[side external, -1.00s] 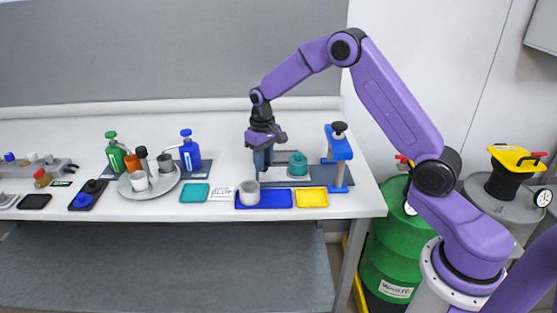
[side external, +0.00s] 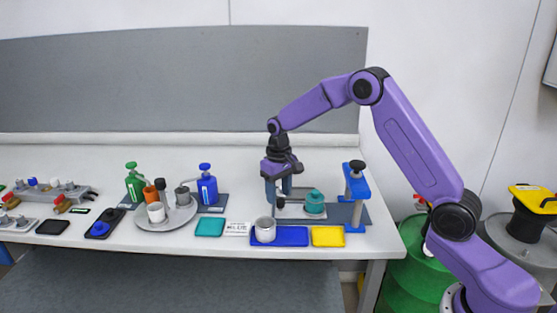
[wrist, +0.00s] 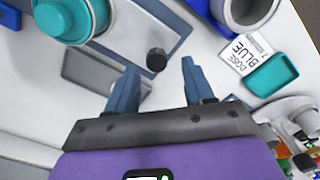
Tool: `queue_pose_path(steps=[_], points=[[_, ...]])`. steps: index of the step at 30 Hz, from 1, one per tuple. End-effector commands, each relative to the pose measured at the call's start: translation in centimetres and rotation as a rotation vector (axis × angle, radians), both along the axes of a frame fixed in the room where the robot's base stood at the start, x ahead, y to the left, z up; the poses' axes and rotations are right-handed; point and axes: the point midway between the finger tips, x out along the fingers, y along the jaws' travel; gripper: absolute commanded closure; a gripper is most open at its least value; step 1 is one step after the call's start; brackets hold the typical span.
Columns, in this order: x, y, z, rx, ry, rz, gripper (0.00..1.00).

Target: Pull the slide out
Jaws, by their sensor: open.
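The slide is a light plate (side external: 312,215) with a teal lidded pot (side external: 315,202) standing at its right. A dark round knob (side external: 281,203) is at its left end. In the wrist view the knob (wrist: 156,60) sits between and slightly ahead of the fingertips, with the teal pot (wrist: 68,18) at upper left. My gripper (side external: 278,198) points down over the knob end, open, its two blue-grey fingers apart. The wrist view shows the open gripper (wrist: 160,66) with nothing clamped. Whether a finger touches the knob I cannot tell.
A blue press stand (side external: 356,190) rises right of the pot. In front lie a blue tray (side external: 290,237) with a grey cup (side external: 265,229) and a yellow tray (side external: 328,236).

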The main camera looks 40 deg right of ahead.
Motion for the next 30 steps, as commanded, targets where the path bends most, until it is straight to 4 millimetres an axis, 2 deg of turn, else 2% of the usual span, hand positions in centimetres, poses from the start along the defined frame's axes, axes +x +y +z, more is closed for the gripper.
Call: queue_pose_path(steps=[9, 18, 24, 30], points=[[0.1, 0.0, 6.9, 0.001, -0.008, 0.001, 0.48], [0.1, 0.1, 12.7, 0.001, -0.007, 0.001, 0.48], [0.1, 0.1, 14.9, 0.001, -0.006, 0.001, 0.48], [0.0, 0.1, 15.4, 0.001, -0.004, 0.002, 0.48]])
